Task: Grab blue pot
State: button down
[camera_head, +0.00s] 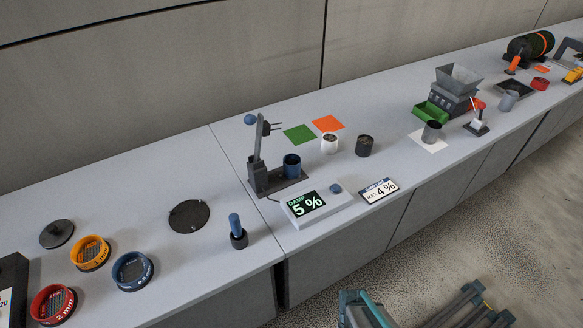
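A dark blue pot (291,166) stands upright on the dark base of a probe stand (258,160) near the middle of the bench. The stand's upright rises on the pot's left, with a short arm and a blue knob at its top. The pot's open top shows, but its contents are too dark to tell.
A display reading "DAMP 5 %" (307,205) and a "MAX 4 %" sign (378,191) lie in front of the pot. A blue-handled tool (236,226) stands to the left. A white pot (329,144) and a dark pot (364,146) stand to the right.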

jog(key=shift+c, duration=0.5)
grip_release()
